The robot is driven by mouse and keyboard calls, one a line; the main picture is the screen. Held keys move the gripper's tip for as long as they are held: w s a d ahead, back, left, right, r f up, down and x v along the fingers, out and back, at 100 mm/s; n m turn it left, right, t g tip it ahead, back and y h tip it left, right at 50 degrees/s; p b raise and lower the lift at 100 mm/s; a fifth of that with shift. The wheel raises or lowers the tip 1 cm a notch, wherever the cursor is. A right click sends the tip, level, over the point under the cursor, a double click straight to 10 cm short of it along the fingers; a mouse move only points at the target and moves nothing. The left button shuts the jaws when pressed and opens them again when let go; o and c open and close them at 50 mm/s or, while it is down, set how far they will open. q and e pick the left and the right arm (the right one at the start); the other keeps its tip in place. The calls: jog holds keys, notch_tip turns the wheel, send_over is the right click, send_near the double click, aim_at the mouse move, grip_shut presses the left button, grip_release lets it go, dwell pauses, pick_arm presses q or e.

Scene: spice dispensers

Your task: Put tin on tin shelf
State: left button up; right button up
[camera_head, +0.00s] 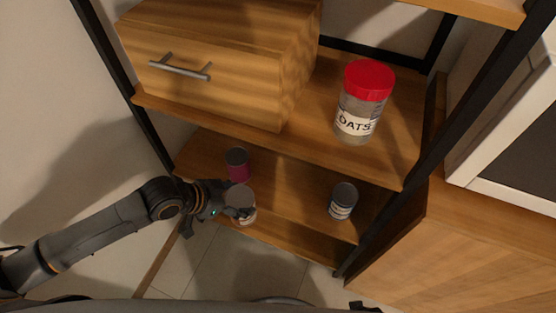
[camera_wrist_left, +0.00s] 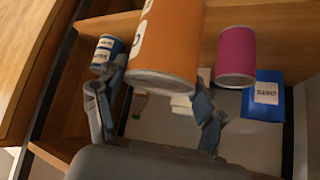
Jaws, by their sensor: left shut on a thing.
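My left gripper (camera_head: 232,211) is shut on an orange tin (camera_wrist_left: 168,42), with one finger on each side of it in the wrist view. In the head view the held tin (camera_head: 240,195) shows its grey top at the front edge of the lower shelf (camera_head: 290,197). I cannot tell whether its base touches the shelf. A pink tin (camera_head: 237,165) stands just behind it and also shows in the wrist view (camera_wrist_left: 237,52). A blue-labelled tin (camera_head: 343,200) stands farther right on that shelf. My right gripper is not in view.
The upper shelf holds a wooden drawer box (camera_head: 215,65) and a red-lidded oats jar (camera_head: 362,103). Black uprights (camera_head: 385,217) frame the shelves. Bare shelf lies between the pink and blue-labelled tins. A blue box (camera_wrist_left: 263,110) shows in the wrist view.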

pick_arm(q)
jog(key=f, duration=0.1)
jog(key=a+f+b, duration=0.1)
jog(key=shift+w+a+f, duration=0.3)
jog(key=shift+w+f, duration=0.05)
jog(key=shift+w, duration=0.05)
jog(key=shift+w+d, duration=0.25)
jog(key=shift+w, duration=0.05)
jog(key=w+d+f+b, duration=0.2)
jog(key=w+d+f, duration=0.1)
jog(key=w+d, duration=0.7)
jog(key=d, duration=0.3)
jog(key=shift+w+d+f+b, duration=0.2)
jog(key=shift+w+b, duration=0.05)
jog(key=shift+b, duration=0.1)
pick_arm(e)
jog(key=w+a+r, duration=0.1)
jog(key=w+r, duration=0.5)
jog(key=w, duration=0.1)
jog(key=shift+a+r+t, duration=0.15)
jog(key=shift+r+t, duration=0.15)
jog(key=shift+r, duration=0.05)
pick_arm(q)
jog(key=shift+f, duration=0.1)
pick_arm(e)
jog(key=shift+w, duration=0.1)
pick_arm(q)
jog(key=o, duration=1.5)
jog(key=shift+f, duration=0.1)
jog(key=shift+o, duration=0.4)
